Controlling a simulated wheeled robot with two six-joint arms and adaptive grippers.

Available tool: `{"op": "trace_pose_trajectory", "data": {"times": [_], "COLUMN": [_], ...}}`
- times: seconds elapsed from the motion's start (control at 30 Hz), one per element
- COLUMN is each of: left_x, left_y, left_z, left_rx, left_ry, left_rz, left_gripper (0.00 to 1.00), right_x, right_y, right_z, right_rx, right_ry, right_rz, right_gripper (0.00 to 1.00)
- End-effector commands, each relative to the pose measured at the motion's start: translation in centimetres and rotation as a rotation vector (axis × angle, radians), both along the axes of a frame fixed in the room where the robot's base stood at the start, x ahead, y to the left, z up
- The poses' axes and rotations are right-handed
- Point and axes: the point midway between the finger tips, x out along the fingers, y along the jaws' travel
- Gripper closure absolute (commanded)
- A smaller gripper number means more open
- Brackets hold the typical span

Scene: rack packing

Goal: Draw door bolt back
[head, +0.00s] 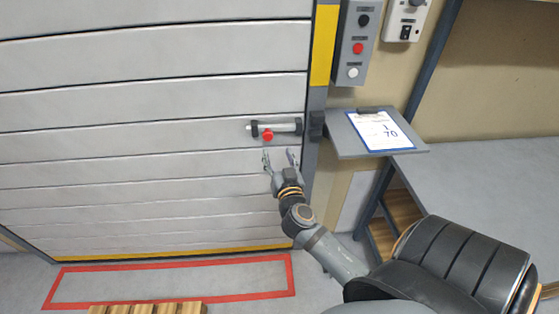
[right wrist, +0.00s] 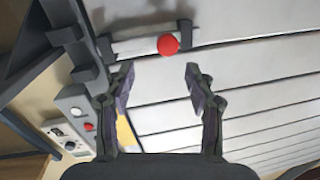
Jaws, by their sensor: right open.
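The door bolt (head: 283,127) is a pale horizontal bar in dark brackets on the grey slatted door (head: 150,100), near the door's right edge. Its red knob (head: 267,135) sits below the bar toward the left end. A dark keeper (head: 317,124) is on the door frame just right of the bolt. My right gripper (head: 281,158) is open and empty, just below the bolt in the head view. In the right wrist view the red knob (right wrist: 168,45) shows beyond the gap between the open fingers (right wrist: 158,82), not between them. My left gripper is not in view.
A control box (head: 355,45) with buttons hangs right of the door frame. A small shelf (head: 345,137) with a clipboard (head: 380,131) juts out right of the bolt. A grey table (head: 470,185) stands at right. A red floor outline (head: 170,262) lies before the door.

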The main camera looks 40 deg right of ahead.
Motion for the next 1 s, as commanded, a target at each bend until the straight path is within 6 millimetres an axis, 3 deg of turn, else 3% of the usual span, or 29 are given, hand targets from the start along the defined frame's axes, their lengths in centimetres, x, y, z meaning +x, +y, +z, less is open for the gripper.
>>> {"op": "trace_pose_trajectory", "data": {"times": [0.2,0.77,0.87,0.97,1.0], "left_x": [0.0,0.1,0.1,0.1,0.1], "left_y": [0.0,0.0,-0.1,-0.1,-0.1], "left_z": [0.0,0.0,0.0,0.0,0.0], "left_rx": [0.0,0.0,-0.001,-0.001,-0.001], "left_ry": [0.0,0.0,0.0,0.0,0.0], "left_rz": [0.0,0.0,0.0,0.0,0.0], "left_gripper": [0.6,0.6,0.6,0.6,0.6], "right_x": [-2.1,-2.1,-1.8,-1.7,-2.0], "right_y": [0.9,0.9,0.9,0.7,0.7], "right_z": [0.0,-0.3,-3.2,-10.1,-13.6], "right_rx": [0.0,0.0,-0.007,-0.02,-0.027], "right_ry": [0.001,0.007,0.073,0.227,0.306], "right_rz": [-0.001,0.0,0.008,0.029,0.043], "right_gripper": [0.45,0.45,0.45,0.45,0.45]}}
